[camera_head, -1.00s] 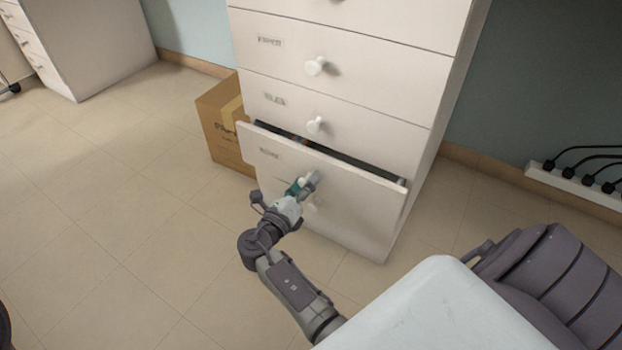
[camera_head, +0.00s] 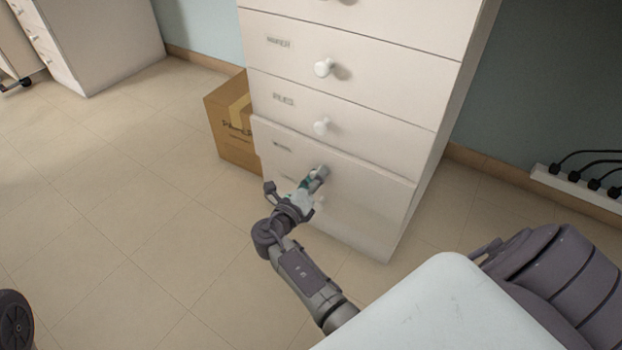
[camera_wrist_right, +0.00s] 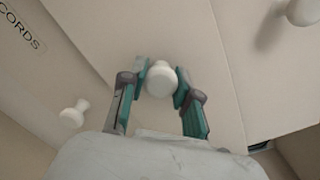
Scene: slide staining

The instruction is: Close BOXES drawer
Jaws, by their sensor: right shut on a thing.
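My right gripper (camera_head: 318,188) is at this drawer's front. In the right wrist view, its green and grey fingers (camera_wrist_right: 160,82) sit on both sides of a round white knob (camera_wrist_right: 160,80), shut on it. My left gripper is not in view.
Drawers with white knobs (camera_head: 322,127) stack above. A cardboard box (camera_head: 233,125) stands against the cabinet's left side. A power strip (camera_head: 580,188) lies by the right wall. The tiled floor (camera_head: 110,220) at left is open.

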